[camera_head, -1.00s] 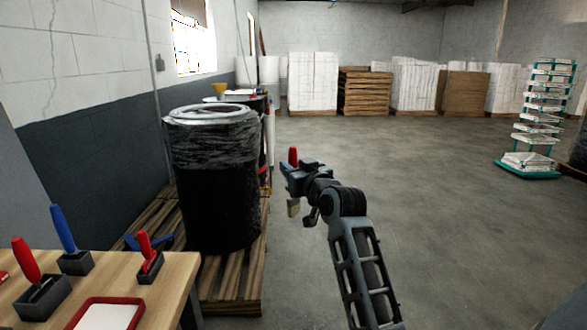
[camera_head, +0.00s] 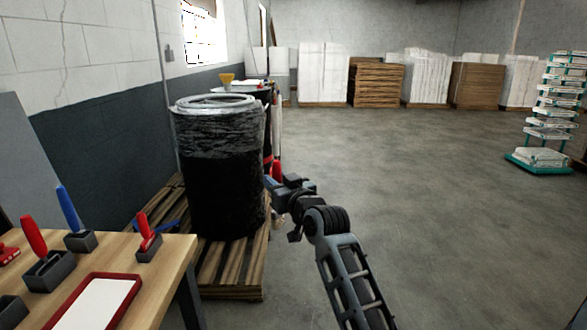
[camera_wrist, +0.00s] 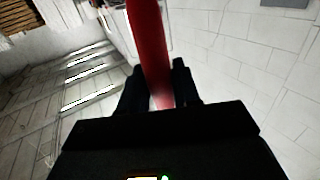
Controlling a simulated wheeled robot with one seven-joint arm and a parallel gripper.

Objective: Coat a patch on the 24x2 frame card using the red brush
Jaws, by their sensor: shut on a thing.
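My gripper (camera_head: 273,185) is shut on the red brush (camera_head: 277,168), in front of the right side of the black drum. The red handle points up and the pale bristles hang below the jaws. In the wrist view the red handle (camera_wrist: 150,45) stands between the two dark fingers (camera_wrist: 157,88). A white card with a red frame (camera_head: 103,302) lies on the wooden workbench (camera_head: 178,250) at lower left, well apart from my gripper. No label on it can be read, so I cannot tell if it is the 24x2 card.
A black-wrapped drum (camera_head: 215,165) stands on a wooden pallet (camera_head: 232,265) beside the bench. Red-handled and blue-handled tools (camera_head: 68,208) stand in dark holders on the bench. A teal rack (camera_head: 545,155) stands at right. The grey floor (camera_head: 430,190) between is open.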

